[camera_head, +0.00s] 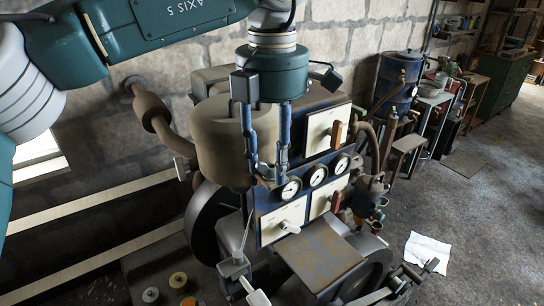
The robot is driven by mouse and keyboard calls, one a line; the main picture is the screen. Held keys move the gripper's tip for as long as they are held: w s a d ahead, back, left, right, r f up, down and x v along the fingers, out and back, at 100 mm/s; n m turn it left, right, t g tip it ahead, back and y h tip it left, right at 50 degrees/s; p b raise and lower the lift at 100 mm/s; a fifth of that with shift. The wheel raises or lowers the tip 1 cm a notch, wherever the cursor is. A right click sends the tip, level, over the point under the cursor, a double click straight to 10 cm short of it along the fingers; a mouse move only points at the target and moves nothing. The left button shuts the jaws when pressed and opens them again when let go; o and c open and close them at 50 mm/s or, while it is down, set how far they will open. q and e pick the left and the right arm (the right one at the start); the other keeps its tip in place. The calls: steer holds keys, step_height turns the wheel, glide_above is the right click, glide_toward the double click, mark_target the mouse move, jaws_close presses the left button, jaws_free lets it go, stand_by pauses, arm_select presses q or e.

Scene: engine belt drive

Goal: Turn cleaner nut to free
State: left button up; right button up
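The air cleaner appears to be the large round brown drum (222,145) on the engine, joined to a pipe (150,108) on its left. I cannot make out the cleaner nut; the drum's top is partly behind my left arm. My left gripper (268,177) hangs pointing down in front of the drum's right side, above the gauge panel. Its two blue fingers stand apart higher up, but the gap at the tips is unclear. I see nothing clearly held, and cannot tell whether it touches the drum. My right gripper is not in view.
A panel with several round gauges (318,175) and white plates (283,222) is just below and right of the gripper. A dark wheel (203,222) is below the drum. A blue barrel (397,85) stands behind right. Floor with a white paper (426,252) is open at right.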

mark_target(272, 167)
arm_select(q)
steer(key=shift+c, duration=0.5)
steer(key=shift+w, duration=0.1)
jaws_close()
steer(key=shift+f+n, duration=0.1)
steer(key=shift+n, duration=0.9)
steer(key=shift+o, duration=0.5)
jaws_free()
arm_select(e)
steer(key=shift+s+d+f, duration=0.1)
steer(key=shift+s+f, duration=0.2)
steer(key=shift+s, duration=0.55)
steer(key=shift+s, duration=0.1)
arm_select(q)
step_height(272, 167, up, 12)
